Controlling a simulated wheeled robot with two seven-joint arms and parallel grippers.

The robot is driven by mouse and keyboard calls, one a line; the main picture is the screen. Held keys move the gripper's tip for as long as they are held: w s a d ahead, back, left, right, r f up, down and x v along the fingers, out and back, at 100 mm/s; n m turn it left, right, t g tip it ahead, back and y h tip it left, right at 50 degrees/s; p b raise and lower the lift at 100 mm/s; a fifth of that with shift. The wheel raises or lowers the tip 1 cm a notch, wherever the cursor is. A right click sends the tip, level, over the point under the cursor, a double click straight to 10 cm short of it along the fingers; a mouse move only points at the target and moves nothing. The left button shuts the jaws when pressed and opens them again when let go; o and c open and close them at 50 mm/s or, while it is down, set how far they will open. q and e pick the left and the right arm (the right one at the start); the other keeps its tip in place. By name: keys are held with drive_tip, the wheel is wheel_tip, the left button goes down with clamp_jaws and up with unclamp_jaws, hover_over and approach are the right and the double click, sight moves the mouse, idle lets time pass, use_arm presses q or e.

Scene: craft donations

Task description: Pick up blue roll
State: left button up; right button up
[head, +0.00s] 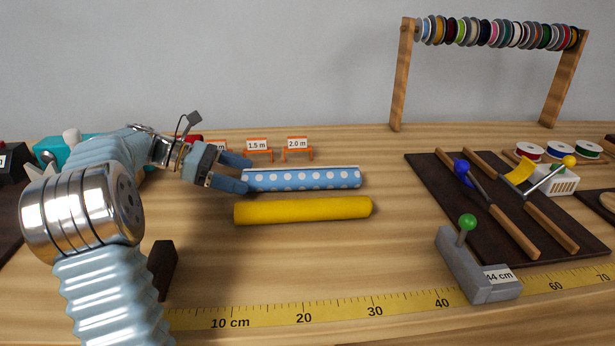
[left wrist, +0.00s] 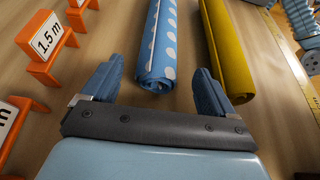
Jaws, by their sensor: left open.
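The blue roll (head: 305,179) with white dots lies on the table in the head view. It also shows in the left wrist view (left wrist: 158,45), where its near end lies ahead of and between my two fingers. My left gripper (head: 241,173) is open at the left end of the blue roll in the head view. In the left wrist view its fingers (left wrist: 160,85) stand apart, with nothing clamped between them. I cannot tell whether a finger touches the roll. My right gripper is not in view.
A yellow roll (head: 303,210) lies in front of the blue one, near the right finger. Orange stands with length labels (head: 297,145) stand behind. A grey block with a green knob (head: 478,268) and a dark board (head: 440,180) are at right. A yellow measuring tape (head: 345,311) runs along the front.

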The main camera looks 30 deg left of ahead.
sight(261, 180)
use_arm(q)
drive_tip(key=x, duration=0.5)
drive_tip(key=shift+w+d, duration=0.2)
drive_tip(key=shift+w, duration=0.05)
drive_tip(key=c, duration=1.2)
